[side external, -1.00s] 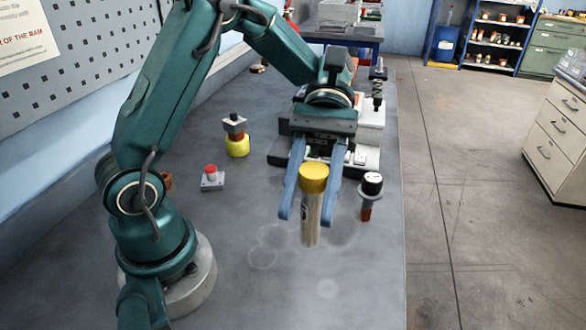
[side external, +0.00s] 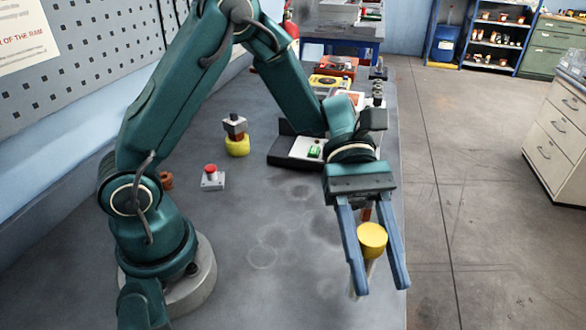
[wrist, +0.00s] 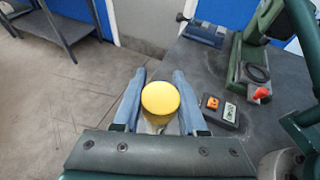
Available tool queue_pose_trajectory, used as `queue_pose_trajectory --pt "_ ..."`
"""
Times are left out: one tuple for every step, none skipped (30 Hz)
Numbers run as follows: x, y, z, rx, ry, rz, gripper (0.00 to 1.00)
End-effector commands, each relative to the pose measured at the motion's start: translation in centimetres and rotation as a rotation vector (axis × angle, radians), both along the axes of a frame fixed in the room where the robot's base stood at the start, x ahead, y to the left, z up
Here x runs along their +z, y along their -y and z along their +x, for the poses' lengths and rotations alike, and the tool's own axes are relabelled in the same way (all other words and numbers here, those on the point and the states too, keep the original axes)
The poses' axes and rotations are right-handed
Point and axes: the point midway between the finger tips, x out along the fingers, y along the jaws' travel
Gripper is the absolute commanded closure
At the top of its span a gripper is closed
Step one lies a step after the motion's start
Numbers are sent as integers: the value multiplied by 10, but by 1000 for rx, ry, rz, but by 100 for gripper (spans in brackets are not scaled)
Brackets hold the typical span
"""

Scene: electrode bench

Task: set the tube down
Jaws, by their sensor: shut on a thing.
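The tube has a round yellow cap (side external: 372,238) and a pale body. My gripper (side external: 382,286) is shut on it, with one blue finger on each side. In the side view, the tube and gripper are at the right edge of the grey bench, and the left finger hides most of the tube's body. In the wrist view, the yellow cap (wrist: 161,98) sits between the fingers of my gripper (wrist: 159,76) and hides the tube below it. I cannot tell whether the tube's lower end touches the bench.
The bench (side external: 290,240) is clear left of my gripper. A red-button box (side external: 212,178) and a yellow-based object (side external: 237,140) stand further left. The wrist view shows a dark meter (wrist: 220,111) near the right finger. The floor (side external: 480,220) lies beyond the bench's right edge.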

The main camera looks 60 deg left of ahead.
Motion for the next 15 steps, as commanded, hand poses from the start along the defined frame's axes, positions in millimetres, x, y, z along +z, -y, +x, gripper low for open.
queue_pose_trajectory --pt "-3 4 -2 -3 -2 1 100" --pt "-4 6 -2 -2 -2 1 100" --pt "-5 7 -2 0 -2 1 100" --pt "-7 8 -3 0 -3 1 100" --pt "-10 8 -3 0 -3 1 100" --pt "-15 8 -3 0 -4 2 100" --pt "-20 8 -3 0 -6 2 100" --pt "-24 8 -3 0 -6 1 100" --pt "-30 8 -3 1 -7 2 100" --pt "-34 8 -3 1 -6 1 100" --pt "-38 8 -3 1 -6 1 100" --pt "-41 8 -3 1 -4 1 100" --pt "-43 8 -3 1 -4 1 100" --pt "-44 8 -3 0 -3 0 100" --pt "-45 7 -3 0 -1 0 100"
